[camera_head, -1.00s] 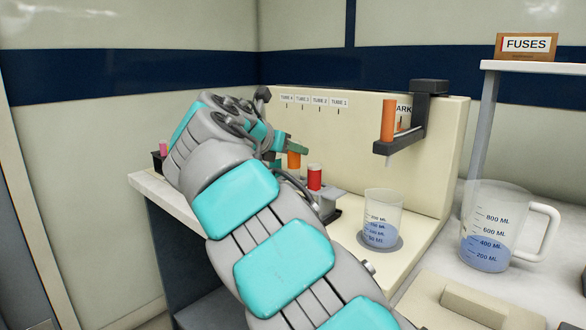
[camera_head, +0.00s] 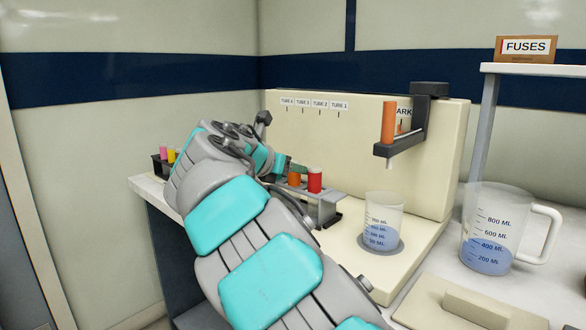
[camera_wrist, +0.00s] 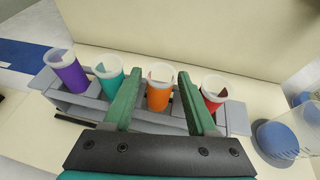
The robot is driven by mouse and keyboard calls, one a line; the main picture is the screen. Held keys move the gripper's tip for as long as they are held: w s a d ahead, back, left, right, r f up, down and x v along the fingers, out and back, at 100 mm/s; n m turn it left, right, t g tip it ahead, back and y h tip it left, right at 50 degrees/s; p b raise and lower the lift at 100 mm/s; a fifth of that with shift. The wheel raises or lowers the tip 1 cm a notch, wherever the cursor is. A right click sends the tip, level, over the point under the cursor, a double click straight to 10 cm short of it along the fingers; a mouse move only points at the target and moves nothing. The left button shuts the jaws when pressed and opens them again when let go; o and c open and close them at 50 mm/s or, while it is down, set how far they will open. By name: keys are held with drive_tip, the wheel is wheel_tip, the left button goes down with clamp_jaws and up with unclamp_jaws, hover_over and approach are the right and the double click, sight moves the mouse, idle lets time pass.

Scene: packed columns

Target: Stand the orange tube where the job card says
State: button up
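The orange tube (camera_wrist: 158,92) stands upright in the grey rack (camera_wrist: 238,116), between a teal tube (camera_wrist: 110,82) and a red tube (camera_wrist: 212,94). A purple tube (camera_wrist: 68,74) is at the rack's left end. My gripper (camera_wrist: 159,76) is open, with one green finger on each side of the orange tube and a gap on both sides. In the head view the orange tube (camera_head: 294,179) shows left of the red tube (camera_head: 314,181); my arm hides the rest of the row. Labels for TUBE 4 to TUBE 1 (camera_head: 314,103) are on the panel behind. No readable job card is in view.
An orange cylinder (camera_head: 388,122) sits in a dark holder above a small beaker (camera_head: 383,222) of blue liquid. A large measuring jug (camera_head: 494,232) stands at right. Pink (camera_head: 163,153) and yellow (camera_head: 171,155) tubes are at the far left. A FUSES box (camera_head: 525,48) is on a shelf.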

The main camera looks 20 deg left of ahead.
drive_tip(key=shift+o, duration=0.5)
drive_tip(key=shift+s+a+r, duration=0.1)
drive_tip(key=shift+s+r, duration=0.1)
drive_tip(key=shift+r, duration=0.05)
drive_tip(key=v, duration=1.1)
drive_tip(key=shift+s, duration=0.3)
